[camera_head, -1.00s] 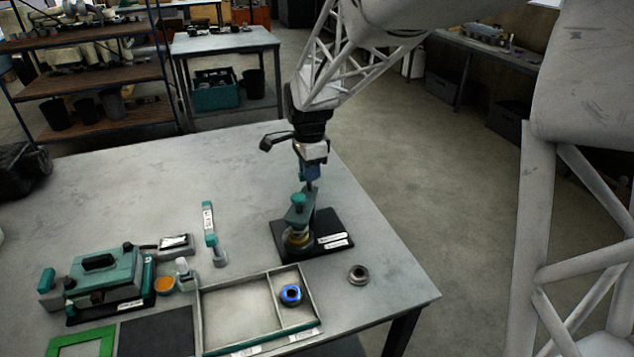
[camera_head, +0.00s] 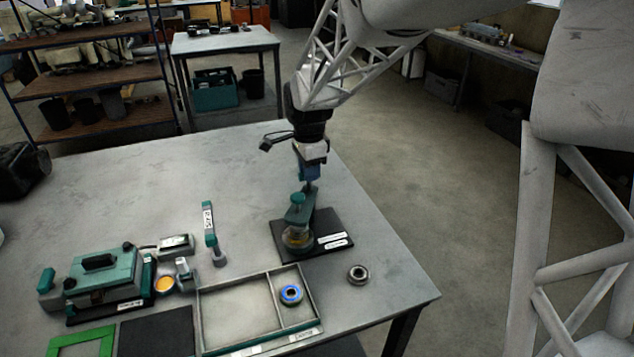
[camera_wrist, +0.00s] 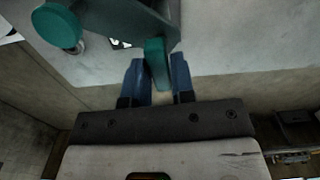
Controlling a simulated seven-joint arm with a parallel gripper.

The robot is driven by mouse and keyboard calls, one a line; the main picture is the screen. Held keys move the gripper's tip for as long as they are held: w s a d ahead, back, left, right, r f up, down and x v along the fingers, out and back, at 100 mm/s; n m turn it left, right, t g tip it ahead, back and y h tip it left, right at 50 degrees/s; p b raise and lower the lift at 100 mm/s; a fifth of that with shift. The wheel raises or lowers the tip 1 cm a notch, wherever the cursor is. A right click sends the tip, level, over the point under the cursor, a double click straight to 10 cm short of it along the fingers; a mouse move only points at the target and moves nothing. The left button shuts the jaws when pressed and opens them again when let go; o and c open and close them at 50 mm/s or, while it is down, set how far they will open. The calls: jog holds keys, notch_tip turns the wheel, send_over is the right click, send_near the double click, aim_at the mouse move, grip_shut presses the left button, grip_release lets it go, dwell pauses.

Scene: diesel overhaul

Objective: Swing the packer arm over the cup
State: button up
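The packer (camera_head: 333,243) stands on a black base near the table's right edge. Its grey-green packer arm (camera_head: 299,214) carries a round teal knob (camera_head: 297,198), which also shows in the wrist view (camera_wrist: 57,27). The clear cup (camera_head: 297,240), with something yellowish in it, stands on the base below the arm; in the head view the arm's end overlaps it. My gripper (camera_head: 310,187) is at the arm's far end. In the wrist view its blue fingers (camera_wrist: 159,82) stand on both sides of a teal tab (camera_wrist: 156,62) of the arm and appear closed on it.
A divided tray (camera_head: 240,300) with a blue-ringed part (camera_head: 291,294) lies in front of the packer. A metal ring (camera_head: 358,274) lies to its right. A teal upright tool (camera_head: 212,232) and a teal device (camera_head: 103,278) stand to the left. The table behind is clear.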

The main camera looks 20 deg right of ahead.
jog(key=o, duration=0.4)
jog(key=shift+r, duration=0.1)
jog(key=shift+r, duration=2.65)
jog(key=shift+r+m, duration=1)
jog(key=shift+r, duration=0.25)
jog(key=shift+f, duration=0.15)
